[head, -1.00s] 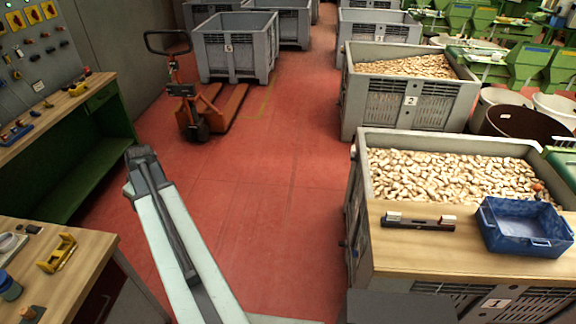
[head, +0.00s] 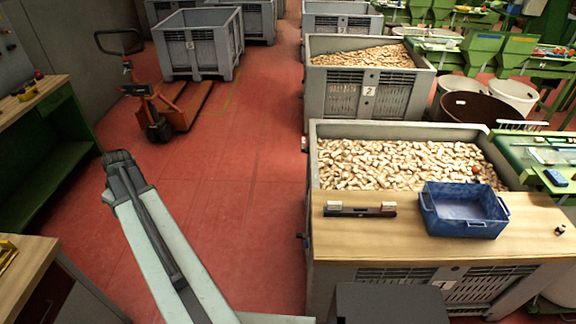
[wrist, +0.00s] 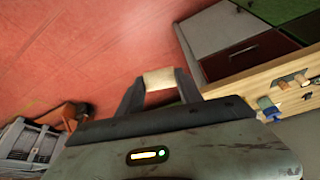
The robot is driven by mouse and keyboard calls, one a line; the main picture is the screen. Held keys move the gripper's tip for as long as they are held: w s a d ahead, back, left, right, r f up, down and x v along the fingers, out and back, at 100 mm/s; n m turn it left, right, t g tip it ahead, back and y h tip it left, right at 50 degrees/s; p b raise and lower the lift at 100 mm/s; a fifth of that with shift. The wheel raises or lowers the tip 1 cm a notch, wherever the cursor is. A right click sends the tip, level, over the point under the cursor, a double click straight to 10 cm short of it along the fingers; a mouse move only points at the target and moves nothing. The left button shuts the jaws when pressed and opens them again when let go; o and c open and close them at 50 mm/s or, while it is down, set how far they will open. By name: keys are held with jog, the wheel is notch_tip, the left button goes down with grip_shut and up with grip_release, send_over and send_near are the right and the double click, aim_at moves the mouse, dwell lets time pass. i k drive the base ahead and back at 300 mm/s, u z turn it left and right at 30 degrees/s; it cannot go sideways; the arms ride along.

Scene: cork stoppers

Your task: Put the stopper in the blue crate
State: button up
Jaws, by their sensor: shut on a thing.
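My gripper (wrist: 159,82) shows in the wrist view, its two dark fingers shut on a pale tan stopper (wrist: 160,77). The stopper lies crosswise between the fingertips, with red floor behind it. The blue crate (head: 466,229) stands in the head view on a wooden board over the nearest grey bin, and its inside looks empty. The crate does not show in the wrist view. In the head view my arm reaches over the floor, well left of the crate, and the fingers cannot be made out there.
A dark bar with pale ends (head: 361,210) lies left of the crate on the board (head: 400,245). A small dark-and-tan piece (head: 560,229) stands to its right. The grey bin behind holds many corks (head: 405,163). Benches stand at left; the red floor between (head: 235,200) is clear.

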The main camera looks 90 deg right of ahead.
aim_at(462, 212)
jog(key=k, duration=1.55)
jog(key=z, duration=2.15)
